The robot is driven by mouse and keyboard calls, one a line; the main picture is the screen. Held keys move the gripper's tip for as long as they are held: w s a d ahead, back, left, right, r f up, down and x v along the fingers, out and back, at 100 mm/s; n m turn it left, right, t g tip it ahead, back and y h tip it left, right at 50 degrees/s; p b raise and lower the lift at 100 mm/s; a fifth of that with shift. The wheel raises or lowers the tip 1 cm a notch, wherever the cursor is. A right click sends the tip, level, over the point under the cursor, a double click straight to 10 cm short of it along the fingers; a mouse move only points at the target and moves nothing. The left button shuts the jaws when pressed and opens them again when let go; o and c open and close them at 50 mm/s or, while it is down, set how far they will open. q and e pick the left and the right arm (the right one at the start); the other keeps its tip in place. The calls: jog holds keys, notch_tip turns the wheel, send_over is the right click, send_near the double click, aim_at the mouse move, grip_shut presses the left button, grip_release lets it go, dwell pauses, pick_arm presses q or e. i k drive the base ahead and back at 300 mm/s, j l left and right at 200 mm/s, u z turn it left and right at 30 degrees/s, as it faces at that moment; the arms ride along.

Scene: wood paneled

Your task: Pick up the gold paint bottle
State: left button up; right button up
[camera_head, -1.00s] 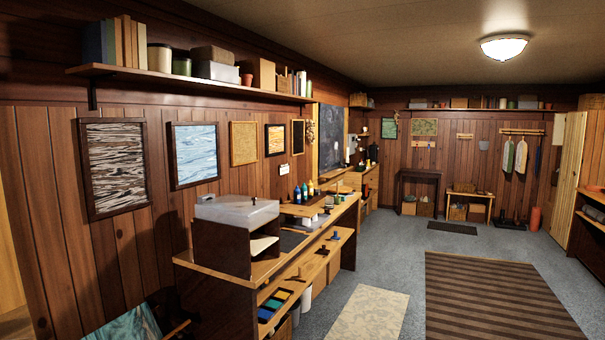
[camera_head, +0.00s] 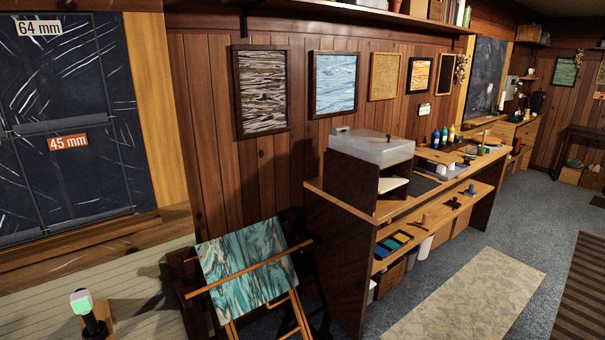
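A yellow-gold bottle (camera_head: 452,133) stands upright at the back of the wooden workbench (camera_head: 345,205), by the paneled wall. It is the rightmost of a short row, with a blue bottle (camera_head: 444,137) and another dark blue bottle (camera_head: 435,139) to its left. The bottles are small in the view and their labels cannot be read. Neither of my grippers is in view, so nothing shows of their state.
A clear-lidded box on a dark stand (camera_head: 372,147) occupies the bench's near end. A rack with a teal marbled sheet (camera_head: 247,268) stands left of the bench. Grey carpet and a pale patterned rug (camera_head: 470,300) lie clear in front.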

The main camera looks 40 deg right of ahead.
aim_at(451, 130)
jog(key=i+l+z, duration=0.1)
jog(key=l+z, duration=0.35)
jog(key=i+l+z, duration=0.2)
jog(key=l+z, duration=0.25)
jog(key=i+l+z, duration=0.2)
jog(key=z, duration=0.3)
jog(key=i+l+z, duration=0.25)
jog(key=z, duration=0.2)
jog(key=i+l+z, duration=0.15)
jog(key=i+z, duration=0.15)
jog(key=i, duration=0.3)
jog(key=i+z, duration=0.3)
jog(key=i, duration=0.3)
jog(key=i+l+u, duration=0.35)
jog(key=i, duration=0.4)
jog(key=i+l+u, duration=0.4)
jog(key=i, duration=0.3)
jog(key=i+l+u, duration=0.35)
jog(key=i+l, duration=0.2)
jog(key=i+l+u, duration=0.2)
jog(key=l+u, duration=0.25)
jog(key=l, duration=1.2)
jog(key=l+u, duration=0.5)
jog(key=l, duration=1.1)
